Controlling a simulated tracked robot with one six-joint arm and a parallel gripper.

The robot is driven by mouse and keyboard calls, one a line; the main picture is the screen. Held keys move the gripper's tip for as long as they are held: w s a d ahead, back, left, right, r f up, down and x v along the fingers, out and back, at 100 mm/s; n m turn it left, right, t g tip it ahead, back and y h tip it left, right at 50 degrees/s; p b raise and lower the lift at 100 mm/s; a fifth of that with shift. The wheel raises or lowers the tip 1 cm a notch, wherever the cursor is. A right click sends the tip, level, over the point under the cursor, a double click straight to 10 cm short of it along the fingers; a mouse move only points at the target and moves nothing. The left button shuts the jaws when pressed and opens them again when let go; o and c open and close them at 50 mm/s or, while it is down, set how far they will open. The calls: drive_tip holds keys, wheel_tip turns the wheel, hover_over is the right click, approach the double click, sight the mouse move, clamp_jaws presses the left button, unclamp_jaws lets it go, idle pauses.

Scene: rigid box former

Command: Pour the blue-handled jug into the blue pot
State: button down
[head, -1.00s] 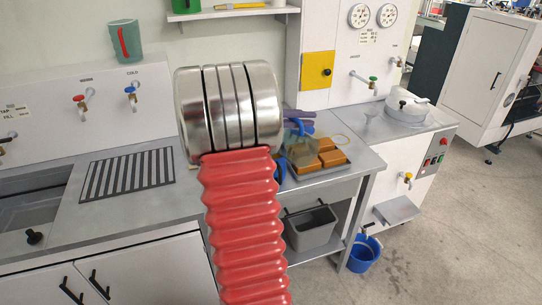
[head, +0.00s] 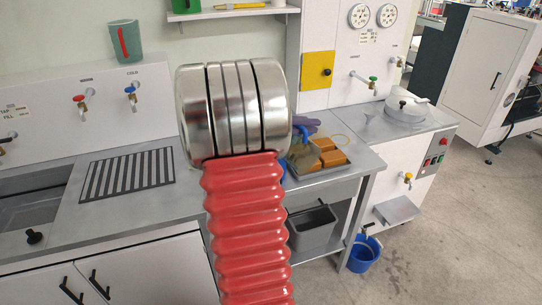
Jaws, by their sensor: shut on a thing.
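My arm, with a red ribbed sleeve and a silver wrist, fills the middle of the head view. It hides my gripper and whatever its jaws hold. I cannot make out the blue-handled jug. A small blue piece (head: 283,172) shows at the wrist's lower right edge, and I cannot tell whether it belongs to the jug or the pot. No blue pot is clearly seen on the bench. A blue bucket (head: 364,254) stands on the floor at the right.
Orange blocks (head: 334,158) lie in a tray on the bench right of my wrist, beside purple and olive items (head: 318,143). A green jug with a red handle (head: 124,41) stands on the ledge at upper left. The striped drain grid (head: 127,173) is clear.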

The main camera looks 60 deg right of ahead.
drive_tip(key=shift+m+t, duration=0.5)
drive_tip(key=shift+m, duration=0.2)
drive_tip(key=s+f, duration=0.1)
drive_tip(key=s+a+f, duration=0.1)
drive_tip(key=s, duration=0.1)
drive_tip(key=shift+s+a, duration=0.15)
drive_tip(key=shift+s, duration=0.05)
drive_tip(key=s+a+f+m+t+h+b, duration=0.1)
drive_tip(key=s+f+m+t, duration=0.2)
drive_tip(key=f, duration=0.5)
drive_tip(key=s+a+f+m+t+h+b, duration=0.1)
drive_tip(key=s+a+f+m+t, duration=0.1)
drive_tip(key=f+m, duration=0.4)
drive_tip(key=shift+s+f+t, duration=0.9)
drive_tip(key=shift+s+f, duration=0.2)
drive_tip(key=shift+s, duration=0.05)
idle(0.5)
idle(0.4)
wheel_tip(320, 180, up, 5)
idle(0.5)
